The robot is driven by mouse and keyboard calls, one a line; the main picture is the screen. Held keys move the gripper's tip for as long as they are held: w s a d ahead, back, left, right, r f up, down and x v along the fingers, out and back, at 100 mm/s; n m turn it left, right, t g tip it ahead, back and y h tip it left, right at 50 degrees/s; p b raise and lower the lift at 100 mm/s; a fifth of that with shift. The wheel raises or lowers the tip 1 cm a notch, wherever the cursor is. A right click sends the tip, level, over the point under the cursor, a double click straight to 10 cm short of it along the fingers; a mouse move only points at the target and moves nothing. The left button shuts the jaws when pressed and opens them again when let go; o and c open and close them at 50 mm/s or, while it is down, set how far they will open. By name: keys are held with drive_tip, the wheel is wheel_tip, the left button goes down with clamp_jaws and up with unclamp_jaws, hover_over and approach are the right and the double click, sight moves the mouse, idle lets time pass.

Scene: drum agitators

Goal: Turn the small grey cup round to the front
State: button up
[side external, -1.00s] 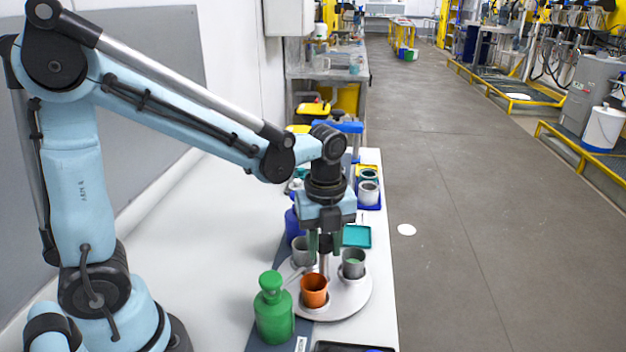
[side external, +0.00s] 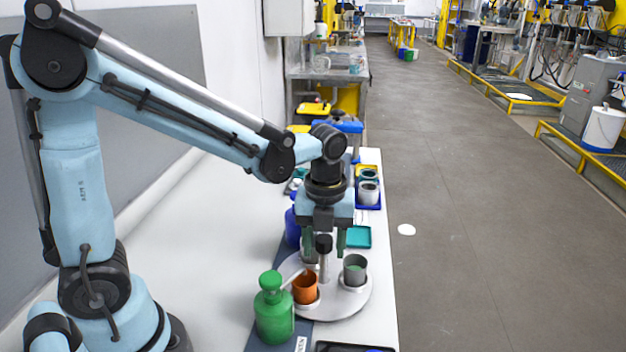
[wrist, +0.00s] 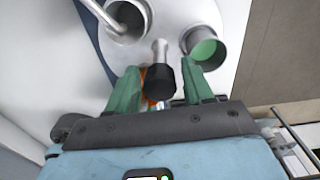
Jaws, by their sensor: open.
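A pale round turntable (side external: 348,303) carries two grey cups and an orange cup (side external: 306,290) around a centre post with a black knob (side external: 323,243). One grey cup (side external: 354,271), with green inside, stands at the right. The other grey cup (wrist: 124,22) is at upper left in the wrist view, a pale rod at its mouth; the side view mostly hides it behind my gripper. I cannot tell which grey cup is smaller. My gripper (side external: 324,254) is open, its green fingers on either side of the knob; contact is unclear. The orange cup is mostly hidden in the wrist view.
A green bottle (side external: 273,312) stands close to the turntable's front left. A blue bottle (side external: 292,228) is behind it at the left. A teal tray (side external: 358,237) lies behind, and a dark tray (side external: 340,347) lies at the front edge. The white table at left is clear.

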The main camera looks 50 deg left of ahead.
drive_tip(key=shift+r, duration=3)
drive_tip(key=n, duration=0.2)
drive_tip(key=s+n+t, duration=0.1)
drive_tip(key=n, duration=0.3)
drive_tip(key=shift+s+a+r+t, duration=0.25)
drive_tip(key=shift+a+r+t, duration=0.05)
drive_tip(key=shift+a, duration=0.1)
drive_tip(key=n, duration=0.2)
drive_tip(key=shift+s+a+n+t, duration=0.15)
drive_tip(key=shift+s+n+t, duration=0.1)
drive_tip(key=shift+n+t, duration=0.15)
drive_tip(key=s+n+t, duration=0.1)
drive_tip(key=n, duration=0.5)
drive_tip(key=s+a+n+t, duration=0.1)
drive_tip(key=n+t, duration=0.1)
drive_tip(key=n, duration=0.4)
drive_tip(key=s+n+t, duration=0.1)
drive_tip(key=n, duration=0.4)
drive_tip(key=shift+a+f+n+t, duration=0.2)
drive_tip(key=shift+a+n+t, duration=0.15)
drive_tip(key=shift+n+t, duration=0.05)
